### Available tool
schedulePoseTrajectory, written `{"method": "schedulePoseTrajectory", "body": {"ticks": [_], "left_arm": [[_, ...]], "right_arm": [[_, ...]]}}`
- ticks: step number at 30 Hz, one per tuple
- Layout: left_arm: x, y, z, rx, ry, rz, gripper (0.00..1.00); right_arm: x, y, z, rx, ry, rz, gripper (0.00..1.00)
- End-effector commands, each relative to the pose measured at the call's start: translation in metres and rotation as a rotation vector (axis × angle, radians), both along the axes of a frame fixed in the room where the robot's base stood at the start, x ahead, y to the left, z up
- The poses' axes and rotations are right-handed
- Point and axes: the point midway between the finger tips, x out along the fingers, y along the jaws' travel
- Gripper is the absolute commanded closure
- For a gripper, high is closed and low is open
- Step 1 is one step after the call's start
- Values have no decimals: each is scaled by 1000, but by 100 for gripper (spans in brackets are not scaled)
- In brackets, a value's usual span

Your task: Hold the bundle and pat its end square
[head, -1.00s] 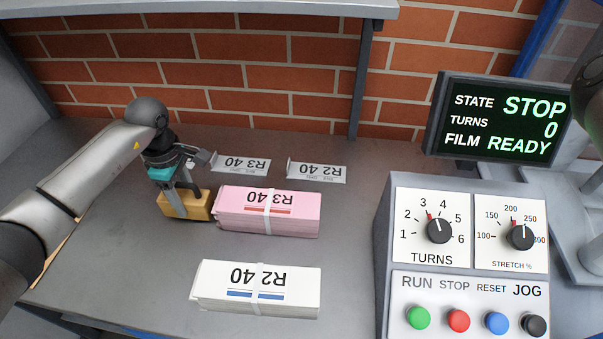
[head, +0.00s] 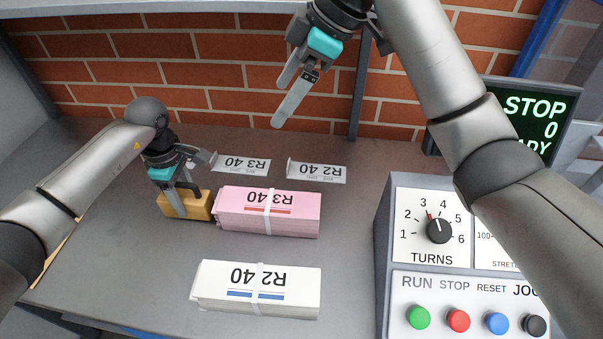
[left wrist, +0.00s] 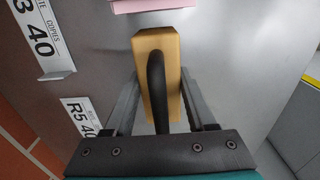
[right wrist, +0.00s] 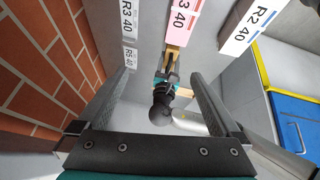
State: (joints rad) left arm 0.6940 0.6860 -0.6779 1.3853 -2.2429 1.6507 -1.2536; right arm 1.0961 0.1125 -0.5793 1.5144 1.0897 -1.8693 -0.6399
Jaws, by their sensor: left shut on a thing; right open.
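The pink R3 40 bundle (head: 268,212) lies on the bench with a white band around its middle. It also shows in the right wrist view (right wrist: 184,22). A wooden block (head: 172,206) with a black handle (left wrist: 156,85) stands at the bundle's left end. My left gripper (head: 187,194) is shut on the block, one finger along each side in the left wrist view. My right gripper (head: 285,98) is open and empty, raised in front of the brick wall, above and behind the bundles.
A white R2 40 bundle (head: 257,289) lies in front of the pink one. The control panel (head: 437,237) is at the right. The bench between pink bundle and panel is clear.

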Motion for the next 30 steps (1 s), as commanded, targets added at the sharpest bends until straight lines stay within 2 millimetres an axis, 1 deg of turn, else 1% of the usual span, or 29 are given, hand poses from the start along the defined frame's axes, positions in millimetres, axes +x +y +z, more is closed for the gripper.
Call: {"method": "schedulePoseTrajectory", "body": {"ticks": [1,3,6,9,12,16,20,23,30], "left_arm": [[0,0,1,0,-2,0,100],[0,0,1,0,-1,0,100],[0,0,1,0,-1,0,100],[0,0,1,0,-2,0,100],[0,0,1,0,-2,0,100],[0,0,1,0,-1,0,100],[0,0,1,0,-2,0,100],[0,0,1,0,-1,0,100],[0,0,1,0,-1,0,100]], "right_arm": [[-3,0,-26,-72,31,-13,0],[-8,-2,-56,-166,62,-33,0],[-15,-8,-94,-287,94,-56,0],[-22,-15,-122,-383,110,-75,0],[-27,-20,-140,-451,120,-87,0],[-30,-24,-153,-495,124,-93,0],[-31,-26,-164,-505,126,-96,0],[-32,-26,-179,-505,128,-95,0],[-32,-26,-225,-503,129,-96,0]]}}
